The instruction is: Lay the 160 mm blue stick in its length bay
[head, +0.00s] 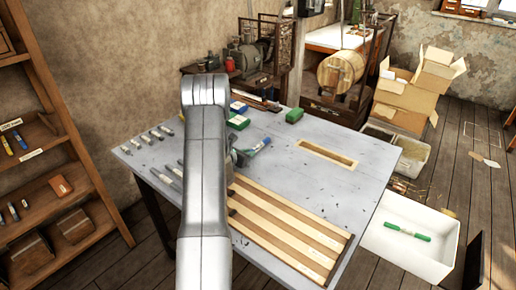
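My gripper (240,157) shows only in part beside my arm, over the middle of the grey table. A small blue piece (262,143) sticks out at its right side; it may be the blue stick, but its length and its other end are hidden. I cannot tell if the fingers are closed on it. A wooden rack with long parallel slats and bays between them (300,233) lies at the table's near right, just below and right of my gripper. Small pale labels sit on it, too small to read. Its left end is partly hidden by my arm.
Several grey sticks (160,132) lie at the table's left. Green blocks (294,115) and a blue block (238,107) stand at the back. A framed slot (328,155) is at right. A white bin (400,255) on the floor holds a green stick (408,231).

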